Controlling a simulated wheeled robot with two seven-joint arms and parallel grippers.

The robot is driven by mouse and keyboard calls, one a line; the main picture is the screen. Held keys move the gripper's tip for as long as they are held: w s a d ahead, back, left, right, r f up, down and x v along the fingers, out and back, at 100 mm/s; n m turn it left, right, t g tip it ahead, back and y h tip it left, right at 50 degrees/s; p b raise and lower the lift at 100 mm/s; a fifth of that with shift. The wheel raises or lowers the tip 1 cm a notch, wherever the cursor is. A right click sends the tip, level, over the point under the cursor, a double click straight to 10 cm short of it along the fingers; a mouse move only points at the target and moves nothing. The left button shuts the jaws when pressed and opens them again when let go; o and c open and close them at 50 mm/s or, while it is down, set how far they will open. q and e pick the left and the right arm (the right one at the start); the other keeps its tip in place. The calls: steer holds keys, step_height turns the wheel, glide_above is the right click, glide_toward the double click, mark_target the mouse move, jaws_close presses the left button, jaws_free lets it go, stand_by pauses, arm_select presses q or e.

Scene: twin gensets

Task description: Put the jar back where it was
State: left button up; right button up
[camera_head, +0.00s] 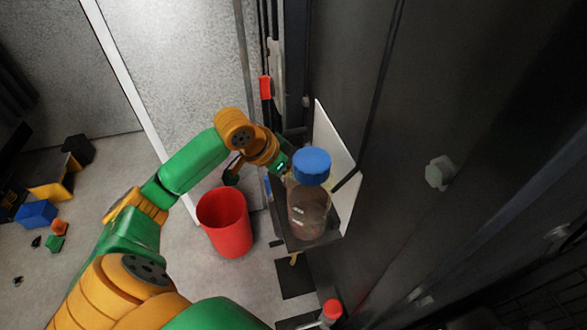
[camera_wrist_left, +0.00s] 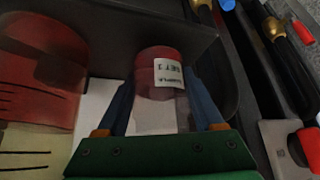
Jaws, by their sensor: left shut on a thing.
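The jar (camera_head: 308,205) is clear, with a blue lid and reddish-brown contents. It is upright at a small dark shelf (camera_head: 300,244) with a white panel behind it; I cannot tell whether its base touches the shelf. My left gripper (camera_head: 286,172) reaches it from the left and is shut on it, with the fingertips mostly hidden in the head view. In the left wrist view, the blue fingers (camera_wrist_left: 160,95) are on both sides of the jar (camera_wrist_left: 152,62), which shows a white label with upside-down text. My right gripper is not in view.
A red bucket (camera_head: 224,222) stands on the floor under my left arm. A dark cabinet wall (camera_head: 430,110) rises close on the right. A red-capped item (camera_head: 331,310) is below the shelf in the picture. Blue (camera_head: 36,214) and other coloured blocks lie on the floor at left.

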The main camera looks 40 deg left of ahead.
arm_select(q)
steer(key=shift+w, duration=0.15)
steer(key=shift+f, duration=0.1)
steer(key=o, duration=1.5)
steer(key=shift+s, duration=0.35)
steer(key=shift+c, duration=0.2)
steer(key=shift+w, duration=0.1)
steer(key=shift+r, duration=0.35)
steer(key=b+v, duration=0.2)
steer(key=v, duration=0.9)
steer(key=shift+s+r, duration=0.25)
steer(key=shift+a, duration=0.15)
